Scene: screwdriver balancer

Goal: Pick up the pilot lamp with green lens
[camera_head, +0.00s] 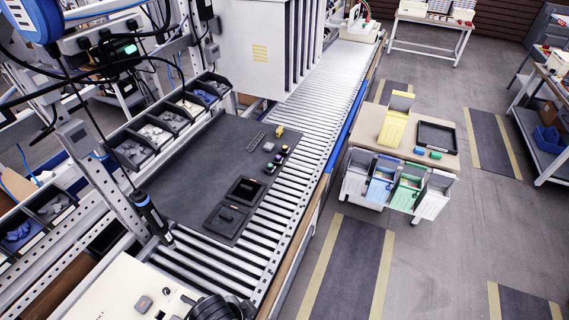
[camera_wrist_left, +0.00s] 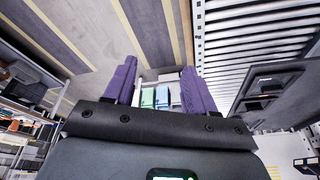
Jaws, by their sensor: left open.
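Several small round-topped parts stand in a short row on the dark mat at its far right corner in the head view. One of them looks green and seems to be the pilot lamp with green lens (camera_head: 276,158), though it is too small to be sure. My left gripper (camera_wrist_left: 160,64) shows in the left wrist view with its two purple fingers apart and nothing between them. It faces the floor and a distant cart, away from the small parts. The lamp cannot be made out in the wrist view. My right gripper is not seen.
The dark mat (camera_head: 185,170) lies on the roller conveyor (camera_head: 315,95), with a square-recessed panel (camera_head: 226,220) at its front. A screwdriver (camera_head: 150,213) hangs at the left. Parts bins (camera_head: 155,135) line the left side. A cart (camera_head: 450,160) stands right of the conveyor.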

